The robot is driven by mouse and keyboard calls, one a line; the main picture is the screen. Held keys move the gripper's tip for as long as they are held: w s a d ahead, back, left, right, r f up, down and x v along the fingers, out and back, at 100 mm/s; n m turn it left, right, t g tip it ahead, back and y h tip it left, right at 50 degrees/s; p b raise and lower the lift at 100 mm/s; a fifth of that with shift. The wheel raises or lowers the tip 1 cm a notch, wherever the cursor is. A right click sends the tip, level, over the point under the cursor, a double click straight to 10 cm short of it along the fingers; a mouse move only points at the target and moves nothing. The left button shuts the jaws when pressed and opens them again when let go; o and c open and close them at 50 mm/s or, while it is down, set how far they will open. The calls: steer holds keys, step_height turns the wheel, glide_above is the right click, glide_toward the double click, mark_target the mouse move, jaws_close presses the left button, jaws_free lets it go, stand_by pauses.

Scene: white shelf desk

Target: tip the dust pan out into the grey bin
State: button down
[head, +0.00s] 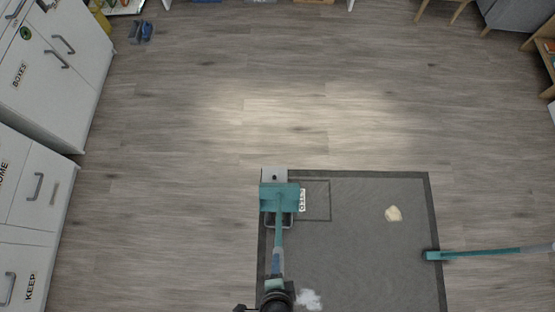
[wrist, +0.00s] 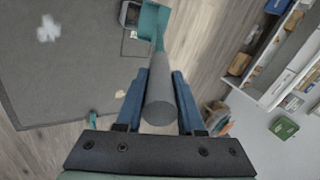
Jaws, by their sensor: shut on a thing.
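My gripper (head: 276,284) is shut on the grey end of the dust pan's handle; its blue fingers flank the handle in the wrist view (wrist: 161,80). The teal dust pan (head: 279,192) reaches away from me, and part of it shows at the top of the wrist view (wrist: 154,22). A small grey bin (head: 274,175) is at the mat's far left corner, partly hidden under the pan in the head view. The bin also shows beside the pan in the wrist view (wrist: 130,14). I cannot tell the pan's tilt or whether it holds anything.
A dark grey mat (head: 350,270) lies on the wood floor. A white pile (head: 309,299) and a beige clump (head: 393,213) are on it. A teal broom (head: 480,252) crosses its right edge. White cabinets (head: 40,190) stand at left.

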steer(key=shift+w, duration=0.1)
steer(key=shift+r, duration=0.15)
steer(key=shift+r, duration=0.1)
steer(key=shift+w+r+p, duration=0.2)
steer(key=shift+w+p, duration=0.25)
steer(key=shift+w, duration=0.1)
steer(key=w+r+g+b, duration=0.2)
steer(key=w+r, duration=0.1)
steer(key=w, duration=0.8)
steer(key=w+r+g+b, duration=0.2)
steer(key=w+r, duration=0.1)
steer(key=w, duration=0.9)
steer(key=w+r+g+b, duration=0.2)
steer(key=w+r, duration=0.1)
steer(key=w, duration=0.9)
steer(key=shift+b, duration=0.4)
steer(key=shift+r, duration=0.1)
